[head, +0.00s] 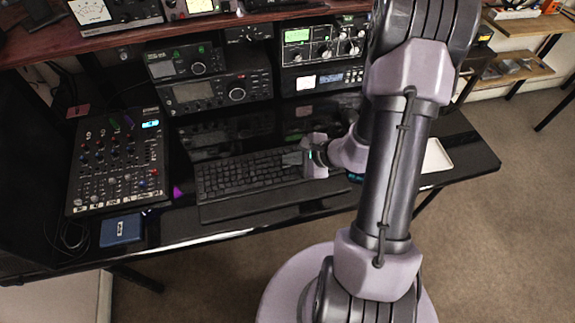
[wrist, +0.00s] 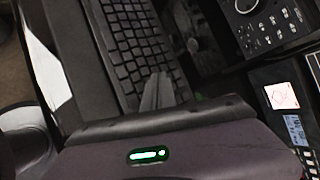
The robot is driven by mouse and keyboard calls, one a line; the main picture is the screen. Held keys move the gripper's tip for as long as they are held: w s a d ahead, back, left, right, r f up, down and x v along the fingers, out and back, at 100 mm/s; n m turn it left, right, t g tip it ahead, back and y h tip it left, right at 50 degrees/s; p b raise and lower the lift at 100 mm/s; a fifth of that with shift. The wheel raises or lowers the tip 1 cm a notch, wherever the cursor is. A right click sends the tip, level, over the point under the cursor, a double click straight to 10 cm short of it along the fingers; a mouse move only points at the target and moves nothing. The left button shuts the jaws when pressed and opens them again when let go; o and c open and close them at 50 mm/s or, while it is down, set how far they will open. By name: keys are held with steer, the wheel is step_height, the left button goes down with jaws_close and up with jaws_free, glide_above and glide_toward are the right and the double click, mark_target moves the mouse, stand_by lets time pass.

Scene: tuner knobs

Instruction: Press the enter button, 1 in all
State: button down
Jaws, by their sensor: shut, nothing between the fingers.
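The black keyboard (head: 238,176) lies on the glossy black desk, and its keys also show in the wrist view (wrist: 130,42). My gripper (head: 290,158) is over the right end of the keyboard in the head view. In the wrist view the gripper's fingers (wrist: 157,92) are together and empty, close over the keys. I cannot tell whether they touch a key. The key labels are too small to read, so I cannot make out the enter button. My gripper and arm hide part of the keyboard's right end.
A mixer (head: 118,160) stands left of the keyboard, with a small blue box (head: 121,230) in front of it. Radio units (head: 215,92) with knobs stand behind the keyboard, under a wooden shelf (head: 120,35). A white tray (head: 436,157) lies at the desk's right.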

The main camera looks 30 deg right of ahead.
mark_target(290, 168)
steer(key=shift+f, duration=0.1)
steer(key=shift+f+b, duration=0.4)
steer(key=shift+b, duration=0.35)
steer(key=shift+f+b, duration=0.3)
steer(key=shift+b, duration=0.15)
steer(key=shift+r, duration=0.1)
stand_by(0.5)
steer(key=shift+r+p, duration=0.4)
steer(key=shift+r, duration=0.3)
step_height(290, 168, up, 5)
steer(key=p, duration=0.3)
stand_by(0.6)
